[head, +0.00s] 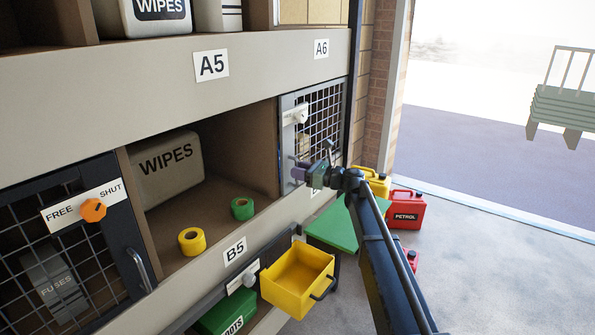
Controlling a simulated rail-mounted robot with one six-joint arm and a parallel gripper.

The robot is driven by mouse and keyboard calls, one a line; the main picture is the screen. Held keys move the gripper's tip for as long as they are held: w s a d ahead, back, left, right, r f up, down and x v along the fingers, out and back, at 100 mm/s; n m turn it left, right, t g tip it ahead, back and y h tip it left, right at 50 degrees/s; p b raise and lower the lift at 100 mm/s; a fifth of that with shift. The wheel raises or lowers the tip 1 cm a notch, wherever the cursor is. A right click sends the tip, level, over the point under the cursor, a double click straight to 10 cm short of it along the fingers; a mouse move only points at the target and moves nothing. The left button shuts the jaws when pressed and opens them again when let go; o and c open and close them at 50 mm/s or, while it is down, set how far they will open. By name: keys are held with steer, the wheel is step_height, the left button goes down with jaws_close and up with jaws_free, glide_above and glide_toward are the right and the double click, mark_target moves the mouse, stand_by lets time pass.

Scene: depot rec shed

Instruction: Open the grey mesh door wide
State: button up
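The grey mesh door (287,151) is at the right end of the shelving, below the A6 label, and looks closed in its frame. A white knob (302,114) on a white plate sits at its upper left; the plate's lettering is too small to read. My gripper (303,174) is at the door's lower left, with a purple part at its tip against or just in front of the door. My gripper and arm hide the door's lower part and any handle there. I cannot tell whether the fingers are open or shut on something.
A dark mesh door (136,225) with an orange knob (93,209) is at left. Open bay B5 holds a wipes tub (167,180) and two tape rolls.

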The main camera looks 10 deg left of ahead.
steer(key=shift+w+a, duration=0.15)
steer(key=shift+a, duration=0.35)
jaws_close()
steer(key=shift+d, duration=0.1)
